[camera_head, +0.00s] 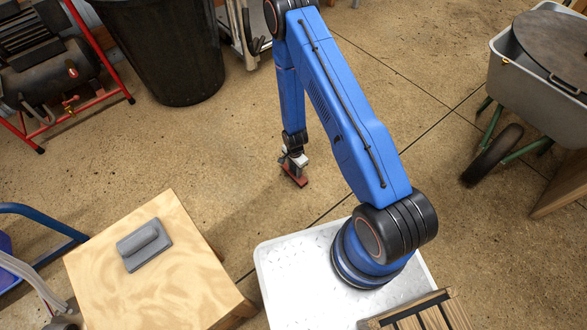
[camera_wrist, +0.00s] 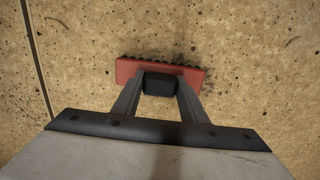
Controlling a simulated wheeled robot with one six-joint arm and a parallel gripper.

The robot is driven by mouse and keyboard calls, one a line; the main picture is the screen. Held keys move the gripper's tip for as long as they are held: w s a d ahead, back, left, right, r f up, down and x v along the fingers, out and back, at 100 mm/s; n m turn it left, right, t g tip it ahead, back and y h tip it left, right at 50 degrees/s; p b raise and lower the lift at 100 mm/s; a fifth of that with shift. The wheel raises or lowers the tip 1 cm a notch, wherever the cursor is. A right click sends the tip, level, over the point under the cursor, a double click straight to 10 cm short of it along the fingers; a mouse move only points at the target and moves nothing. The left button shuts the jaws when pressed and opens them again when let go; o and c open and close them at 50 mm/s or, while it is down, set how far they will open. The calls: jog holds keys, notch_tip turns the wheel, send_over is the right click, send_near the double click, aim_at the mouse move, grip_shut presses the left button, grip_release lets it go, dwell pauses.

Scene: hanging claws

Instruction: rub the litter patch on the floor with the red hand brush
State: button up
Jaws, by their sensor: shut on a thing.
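My gripper (camera_head: 294,162) reaches down to the floor ahead of my base and is shut on the red hand brush (camera_head: 298,181). In the wrist view my gripper (camera_wrist: 160,88) has its two fingers on either side of the brush's dark grip. The red body of the brush (camera_wrist: 129,70) lies crosswise beyond the fingertips, with dark bristle tufts along its far edge. The brush is at or very close to the floor; I cannot tell if it touches. Dark specks of litter (camera_wrist: 181,31) lie scattered around it, but the patch has no clear outline.
A wooden box (camera_head: 150,295) with a grey float (camera_head: 145,246) on it stands at the lower left. A black bin (camera_head: 165,50) and a compressor (camera_head: 55,75) stand at the back left. A wheelbarrow (camera_head: 545,60) is at the right. The floor around the brush is clear.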

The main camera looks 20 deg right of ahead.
jog(key=shift+s+d, duration=0.35)
jog(key=shift+s, duration=0.45)
jog(key=shift+w+a, duration=0.35)
jog(key=shift+w, duration=0.45)
jog(key=shift+w+a, duration=0.3)
jog(key=shift+w, duration=0.45)
jog(key=shift+s+d+r, duration=0.1)
jog(key=shift+s+d, duration=0.25)
jog(key=shift+s, duration=0.45)
jog(key=shift+s+d, duration=0.3)
jog(key=shift+s, duration=0.45)
jog(key=shift+r, duration=2.9)
jog(key=shift+w+a, duration=0.1)
